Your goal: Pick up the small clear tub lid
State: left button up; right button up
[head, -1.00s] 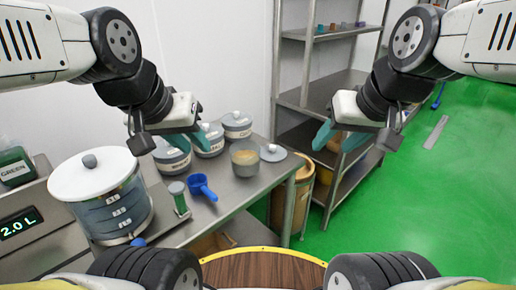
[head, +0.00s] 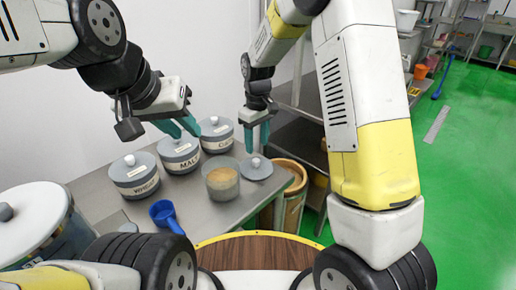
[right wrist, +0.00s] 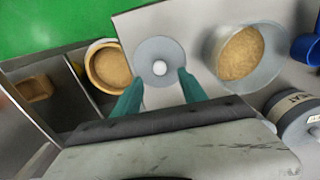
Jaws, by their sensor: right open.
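The small clear tub lid (head: 256,169) is a flat greyish disc with a pale knob, lying on the steel table to the right of an open clear tub (head: 222,181) of tan powder. In the right wrist view the lid (right wrist: 159,62) lies just beyond the fingertips, its knob roughly centred between them. My right gripper (head: 257,143) is open and empty, pointing down above the lid; its teal fingers also show in the right wrist view (right wrist: 160,82). My left gripper (head: 187,130) hangs to the left, above the lidded tubs, with its teal fingers apart and nothing between them.
Lidded labelled tubs (head: 179,153) stand along the back of the table. A blue scoop (head: 164,214) lies left of the open tub. A brown bin (head: 292,190) stands beyond the table's right edge, close to the lid. Steel shelving (head: 300,135) stands behind.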

aim_at(256, 160)
jog(key=shift+w+a+f, duration=0.1)
jog(key=shift+w+f, duration=0.15)
jog(key=shift+f, duration=0.55)
notch_tip(256, 160, down, 7)
jog(key=shift+r, duration=0.1)
grip_shut()
